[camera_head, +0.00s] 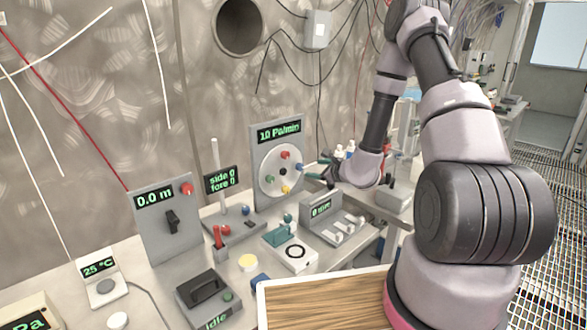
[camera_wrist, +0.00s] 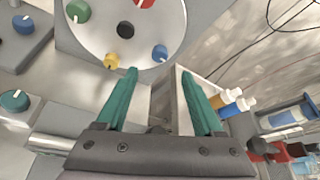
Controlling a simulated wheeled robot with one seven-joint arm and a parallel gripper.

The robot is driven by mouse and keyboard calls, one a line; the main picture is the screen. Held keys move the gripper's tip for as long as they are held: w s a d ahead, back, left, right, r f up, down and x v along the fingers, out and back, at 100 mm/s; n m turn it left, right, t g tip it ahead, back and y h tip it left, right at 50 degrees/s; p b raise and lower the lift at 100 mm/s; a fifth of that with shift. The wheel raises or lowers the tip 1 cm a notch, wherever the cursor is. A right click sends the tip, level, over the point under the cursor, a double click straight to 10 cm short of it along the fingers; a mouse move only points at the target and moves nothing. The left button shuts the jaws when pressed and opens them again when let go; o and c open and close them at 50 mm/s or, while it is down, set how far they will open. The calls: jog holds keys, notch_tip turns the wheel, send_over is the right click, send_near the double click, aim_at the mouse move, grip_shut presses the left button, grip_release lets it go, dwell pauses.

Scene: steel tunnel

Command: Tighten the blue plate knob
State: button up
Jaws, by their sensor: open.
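The round pale plate (camera_head: 270,166) is on an upright panel and carries red, green, yellow and blue knobs around a black centre. The blue plate knob (camera_head: 299,166) is on the plate's right side. In the wrist view the blue knob (camera_wrist: 160,52) lies just beyond the gap between my fingertips, apart from them. The yellow knob (camera_wrist: 111,60) is to its left, and the green knob (camera_wrist: 78,10) is farther up. My gripper (camera_wrist: 158,75) has its teal fingers spread, with nothing between them. In the head view my gripper (camera_head: 314,171) is right of the plate.
A display (camera_head: 279,131) above the plate reads 10 P/min. A switch box (camera_head: 330,217) and a teal-topped device (camera_head: 290,250) stand below it. A side/force display (camera_head: 221,180) is at left.

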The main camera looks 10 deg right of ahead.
aim_at(301, 167)
jog(key=x, duration=1)
jog(key=shift+w+a, duration=0.15)
grip_shut()
